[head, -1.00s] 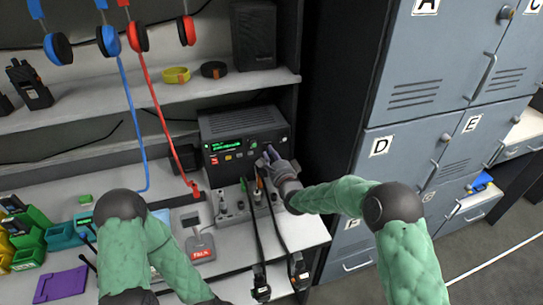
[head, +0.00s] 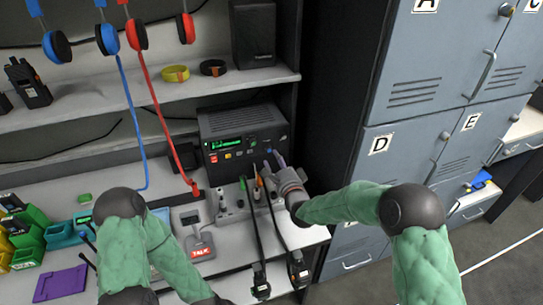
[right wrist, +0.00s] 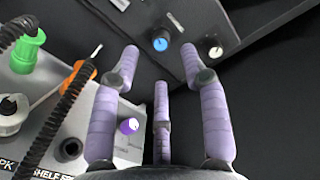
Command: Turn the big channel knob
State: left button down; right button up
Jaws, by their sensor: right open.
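The dark radio unit (head: 243,125) stands at the back of the desk, with a green display and coloured buttons. A blue knob (head: 268,151) is on the right of its front face. In the right wrist view the blue knob (right wrist: 160,44) shows between the upper fingertips, apart from them. I cannot tell for certain which knob is the channel knob. My right gripper (head: 274,161) is open and empty, just in front of the radio's lower right. My left gripper is out of view.
A grey box (right wrist: 70,140) with plugs, black coiled cables and a purple knob (right wrist: 128,126) lies below the radio, close to my right gripper. The shelf (head: 150,90) is above. Grey lockers (head: 400,150) stand to the right.

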jog(key=v, duration=0.6)
jog(key=shift+s, duration=0.4)
jog(key=shift+d+r, duration=0.1)
jog(key=shift+r, duration=0.05)
